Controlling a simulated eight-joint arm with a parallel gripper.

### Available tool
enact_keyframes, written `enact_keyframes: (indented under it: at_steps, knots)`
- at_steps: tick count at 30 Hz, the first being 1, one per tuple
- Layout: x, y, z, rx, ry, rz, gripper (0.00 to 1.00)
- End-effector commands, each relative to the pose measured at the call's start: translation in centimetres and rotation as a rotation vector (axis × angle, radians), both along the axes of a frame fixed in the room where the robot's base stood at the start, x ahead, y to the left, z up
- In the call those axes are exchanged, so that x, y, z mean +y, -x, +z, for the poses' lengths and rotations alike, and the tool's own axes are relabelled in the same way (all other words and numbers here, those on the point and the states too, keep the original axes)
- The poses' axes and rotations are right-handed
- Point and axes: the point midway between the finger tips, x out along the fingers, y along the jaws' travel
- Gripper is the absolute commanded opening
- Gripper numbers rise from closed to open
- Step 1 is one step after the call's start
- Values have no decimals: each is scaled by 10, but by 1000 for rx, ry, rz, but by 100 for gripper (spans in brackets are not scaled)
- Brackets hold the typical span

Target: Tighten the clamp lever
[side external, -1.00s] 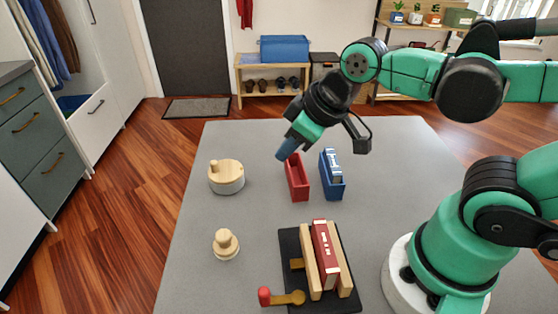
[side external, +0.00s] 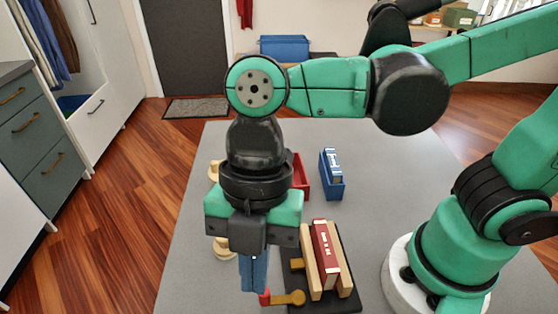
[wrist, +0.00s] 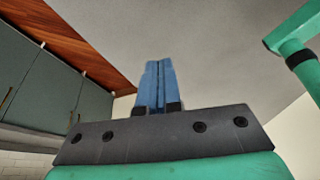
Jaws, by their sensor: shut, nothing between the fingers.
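The clamp lever (side external: 288,298) is a brass arm with a red knob (side external: 265,299), pointing left from the front of a black clamp base (side external: 340,300). A red book (side external: 324,253) stands between the clamp's wooden jaws (side external: 310,262). My gripper (side external: 255,288) points straight down with its blue fingers just left of the knob, their tips close to it. I cannot tell whether they touch it. The fingers are shut and empty; they also show pressed together in the wrist view (wrist: 153,88). The lever is not in the wrist view.
A red holder (side external: 302,180), partly hidden by my gripper, and a blue holder (side external: 333,188) with blue books stand behind the clamp. Pale wooden pieces (side external: 221,248) are mostly hidden behind my gripper. The grey table is clear at left.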

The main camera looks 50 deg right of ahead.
Motion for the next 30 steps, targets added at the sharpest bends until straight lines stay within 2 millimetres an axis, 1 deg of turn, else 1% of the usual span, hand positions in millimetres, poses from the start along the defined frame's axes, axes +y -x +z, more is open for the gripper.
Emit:
enact_keyframes:
  at_steps: [4,8,18,25,26,27,30]
  knots:
    - [2,0,-5,-1,0,-1,0]
    - [5,3,-18,0,1,-1,0]
    - [20,12,-66,-2,0,-2,0]
    - [28,18,-94,-1,0,-1,0]
    - [27,17,-97,-1,1,-4,0]
    - [18,11,-95,-1,0,-12,0]
    - [6,3,-95,-2,1,-12,0]
